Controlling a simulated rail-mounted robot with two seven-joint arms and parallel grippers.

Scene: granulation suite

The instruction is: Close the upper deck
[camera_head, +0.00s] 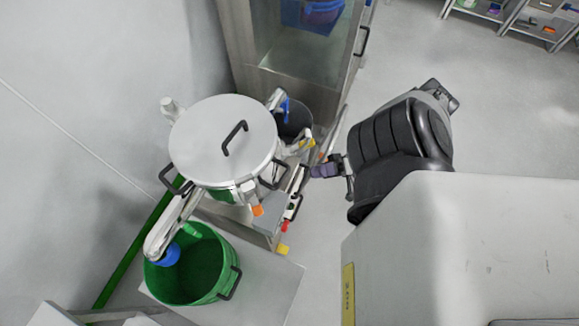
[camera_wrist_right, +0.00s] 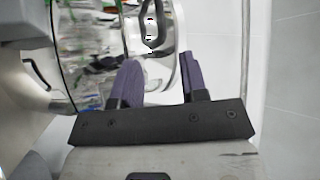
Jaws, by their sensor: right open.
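The upper deck appears as a round steel drum with a pale lid (camera_head: 208,142) on top. The lid carries a black bar handle (camera_head: 235,138) and looks level; whether it is fastened cannot be told. Black side handles stick out at the drum's left (camera_head: 175,181) and right (camera_head: 272,172). My right gripper (camera_head: 314,171) is to the right of the drum, apart from the lid. In the right wrist view its two purple fingers (camera_wrist_right: 161,72) are spread with nothing gripped. Beyond them are a black loop handle (camera_wrist_right: 152,25) and a shiny curved steel wall (camera_wrist_right: 90,50). My left gripper is not in view.
A green bucket (camera_head: 222,270) stands below a blue-ended spout (camera_head: 165,256). A dark bucket (camera_head: 292,122) stands behind the drum. A glass-fronted cabinet (camera_head: 300,55) is at the back. Red (camera_head: 284,226) and yellow (camera_head: 282,249) parts are at the machine's front. Open floor lies at right.

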